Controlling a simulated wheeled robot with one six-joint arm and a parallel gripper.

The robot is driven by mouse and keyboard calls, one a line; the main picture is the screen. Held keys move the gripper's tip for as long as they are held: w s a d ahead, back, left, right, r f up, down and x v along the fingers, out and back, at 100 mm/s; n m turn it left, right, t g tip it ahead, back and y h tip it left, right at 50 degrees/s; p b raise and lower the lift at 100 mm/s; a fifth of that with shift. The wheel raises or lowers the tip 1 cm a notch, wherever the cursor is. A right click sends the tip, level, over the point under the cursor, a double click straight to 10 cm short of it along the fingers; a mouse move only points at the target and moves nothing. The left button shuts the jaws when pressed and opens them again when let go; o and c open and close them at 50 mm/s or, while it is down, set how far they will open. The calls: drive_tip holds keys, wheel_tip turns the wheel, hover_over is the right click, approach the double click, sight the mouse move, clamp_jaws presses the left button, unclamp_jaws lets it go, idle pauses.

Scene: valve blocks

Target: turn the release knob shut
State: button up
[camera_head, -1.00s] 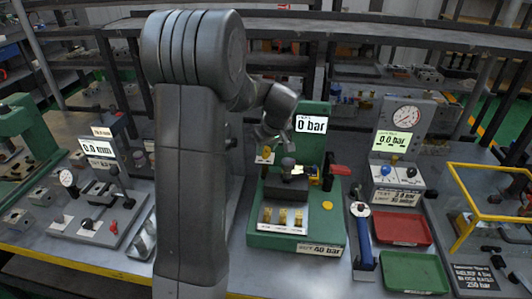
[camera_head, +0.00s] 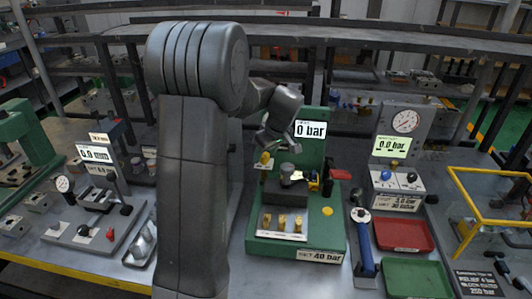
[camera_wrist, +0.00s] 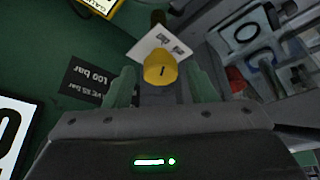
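The release knob appears to be the small yellow knob (camera_head: 264,159) on the left of the green test stand (camera_head: 337,240). In the wrist view the yellow knob (camera_wrist: 160,70) has a dark line on its face and a white label beside it. My gripper (camera_wrist: 163,88) is open, with one finger on each side of the knob and a gap on both sides. In the head view my gripper (camera_head: 263,147) is at the knob, small and partly hidden by my wrist. The stand's display (camera_head: 311,129) reads 0 bar.
A dark block with a grey cylinder (camera_head: 288,170) stands right of the knob, with a red lever (camera_head: 341,174) beyond it. Brass fittings (camera_head: 283,222) sit in front. Red (camera_head: 404,249) and green (camera_head: 385,292) trays and a blue-handled tool (camera_head: 363,245) lie to the right.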

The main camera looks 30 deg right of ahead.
drive_tip(key=shift+r, duration=0.1)
drive_tip(key=v, duration=1.3)
drive_tip(key=shift+s+r+b, duration=0.15)
drive_tip(key=shift+r+b, duration=0.15)
drive_tip(key=shift+b, duration=0.15)
drive_tip(key=shift+f, duration=0.1)
drive_tip(key=p+x, duration=0.1)
drive_tip(key=x, duration=1.2)
drive_tip(key=shift+f, duration=0.35)
drive_tip(key=shift+r, duration=0.15)
